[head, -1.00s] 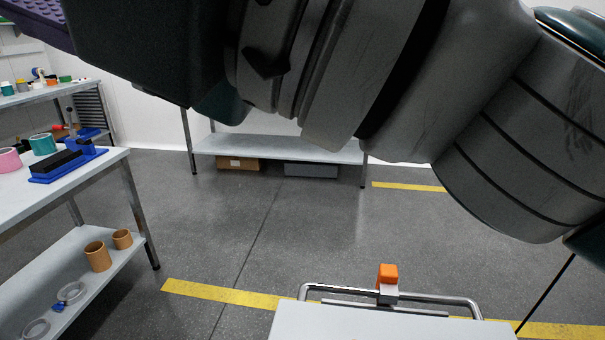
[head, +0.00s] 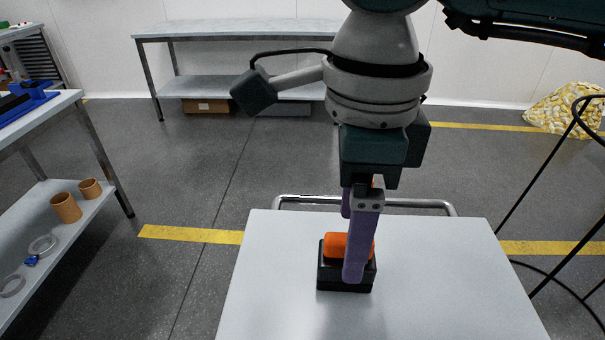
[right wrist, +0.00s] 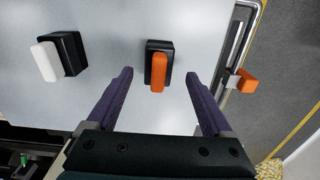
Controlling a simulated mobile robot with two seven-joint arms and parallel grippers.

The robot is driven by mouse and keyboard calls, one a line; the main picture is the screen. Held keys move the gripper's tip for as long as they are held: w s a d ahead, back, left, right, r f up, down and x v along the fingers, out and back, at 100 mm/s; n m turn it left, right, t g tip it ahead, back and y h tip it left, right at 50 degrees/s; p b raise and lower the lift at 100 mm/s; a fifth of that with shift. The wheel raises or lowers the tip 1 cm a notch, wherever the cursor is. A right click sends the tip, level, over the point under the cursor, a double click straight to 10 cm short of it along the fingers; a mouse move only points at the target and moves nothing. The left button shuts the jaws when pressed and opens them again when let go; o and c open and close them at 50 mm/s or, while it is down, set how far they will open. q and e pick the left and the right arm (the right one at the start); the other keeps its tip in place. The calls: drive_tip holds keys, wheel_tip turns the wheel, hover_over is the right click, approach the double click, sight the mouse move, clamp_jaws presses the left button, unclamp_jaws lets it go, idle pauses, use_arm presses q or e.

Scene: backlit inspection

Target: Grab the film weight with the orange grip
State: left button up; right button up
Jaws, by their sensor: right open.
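The film weight with the orange grip (head: 335,246) is a black block with an orange bar on top. It stands on the pale cart top, near its far edge. In the right wrist view the weight (right wrist: 158,68) appears between my two purple fingers, with a gap on each side. My right gripper (right wrist: 159,74) is open and points down at the weight. In the head view the near finger of the right gripper (head: 351,246) covers part of the orange grip. My left gripper is not in view.
A second black weight with a white grip (right wrist: 60,54) stands left in the right wrist view. The cart top (head: 440,285) is clear at right. A shelf bench (head: 90,205) stands left.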

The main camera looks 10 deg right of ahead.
wheel_tip(320, 180, down, 5)
drive_tip(key=shift+s+a+f, duration=0.1)
clamp_jaws()
idle(0.8)
